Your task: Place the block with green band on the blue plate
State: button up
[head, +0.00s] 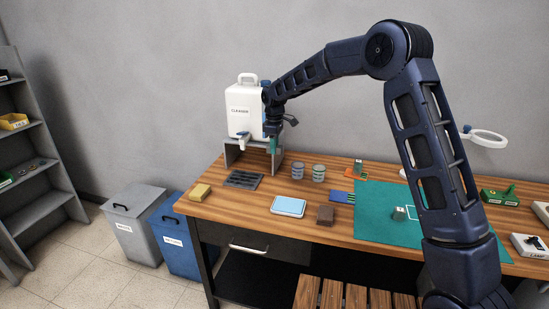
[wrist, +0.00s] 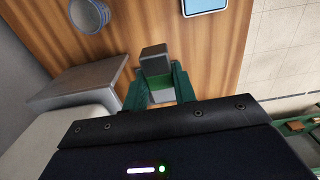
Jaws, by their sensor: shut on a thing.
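My gripper (head: 273,146) has green fingers and hangs above the back left of the table, right beside the white cleaner container. In the wrist view my gripper (wrist: 158,88) is shut on a grey block (wrist: 155,60). Green shows on the block between the fingers, but I cannot clearly tell band from finger. The block is not clear in the head view. The light blue plate (head: 288,206) lies flat and empty near the table's front edge, forward of my gripper. Its edge also shows at the top of the wrist view (wrist: 205,5).
The cleaner container (head: 243,108) on its grey stand (head: 232,155) is close to my gripper. Two cans (head: 297,172), a dark tray (head: 243,180), a yellow sponge (head: 200,192) and a brown block (head: 325,215) surround the plate. Another small block (head: 399,213) is on the green mat (head: 375,230).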

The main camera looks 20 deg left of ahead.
jog(key=shift+r, duration=0.4)
jog(key=shift+w+d+r, duration=0.15)
jog(key=shift+d+r, duration=0.05)
jog(key=shift+d, duration=0.2)
jog(key=w+d+r, duration=0.1)
jog(key=w+d, duration=0.2)
jog(key=d, duration=1.2)
send_over(343, 196)
notch_tip(343, 196, down, 20)
jog(key=shift+s+a, duration=0.1)
jog(key=shift+f, duration=0.15)
jog(key=o, duration=1.1)
jog(key=shift+c, duration=0.2)
